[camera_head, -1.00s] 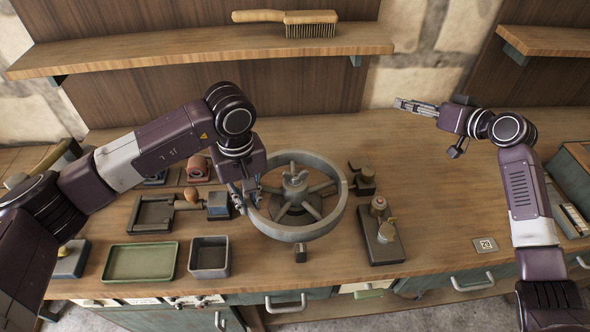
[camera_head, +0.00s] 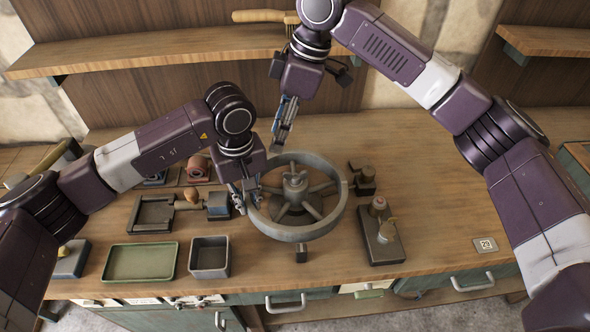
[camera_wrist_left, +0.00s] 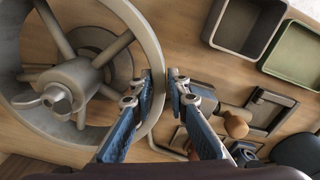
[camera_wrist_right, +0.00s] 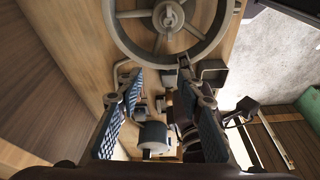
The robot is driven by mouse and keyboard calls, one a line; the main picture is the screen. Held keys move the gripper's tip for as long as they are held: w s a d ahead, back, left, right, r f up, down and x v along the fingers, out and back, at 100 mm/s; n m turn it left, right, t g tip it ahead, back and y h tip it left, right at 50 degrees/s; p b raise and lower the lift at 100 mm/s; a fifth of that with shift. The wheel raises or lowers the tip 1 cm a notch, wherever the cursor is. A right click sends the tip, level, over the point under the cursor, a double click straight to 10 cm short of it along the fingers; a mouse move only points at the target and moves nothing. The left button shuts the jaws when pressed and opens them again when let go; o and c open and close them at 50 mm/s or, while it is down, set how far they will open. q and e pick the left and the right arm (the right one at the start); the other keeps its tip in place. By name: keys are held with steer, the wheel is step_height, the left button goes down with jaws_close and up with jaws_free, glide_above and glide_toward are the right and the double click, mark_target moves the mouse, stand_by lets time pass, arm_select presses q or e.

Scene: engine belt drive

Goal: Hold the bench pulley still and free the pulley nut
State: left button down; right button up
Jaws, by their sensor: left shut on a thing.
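The bench pulley (camera_head: 290,234) is a large grey spoked wheel on the bench. The pulley nut (camera_head: 295,178) is a winged nut at its hub; it also shows in the left wrist view (camera_wrist_left: 57,100) and the right wrist view (camera_wrist_right: 168,15). My left gripper (camera_head: 246,197) is shut on the pulley's left rim, with a blue-padded finger on each side of the rim in the left wrist view (camera_wrist_left: 160,80). My right gripper (camera_head: 278,146) points down behind the pulley, above the bench. Its fingers (camera_wrist_right: 156,73) stand apart with nothing gripped, clear of the nut.
A green tray (camera_head: 140,278) and a grey bin (camera_head: 209,273) lie front left. A vise-like tool (camera_head: 150,228) lies left of the pulley. A dark block with fittings (camera_head: 386,250) stands to the right. A shelf (camera_head: 150,60) runs behind.

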mark_target(295, 176)
steer(key=d+f+h, duration=0.1)
steer(key=f, duration=0.2)
steer(key=s+d+f+h, duration=0.1)
steer(key=f, duration=0.3)
steer(key=d+f+n+h, duration=0.1)
steer(key=f, duration=0.2)
steer(key=shift+s+f, duration=0.35)
steer(key=shift+s, duration=0.05)
jaws_close()
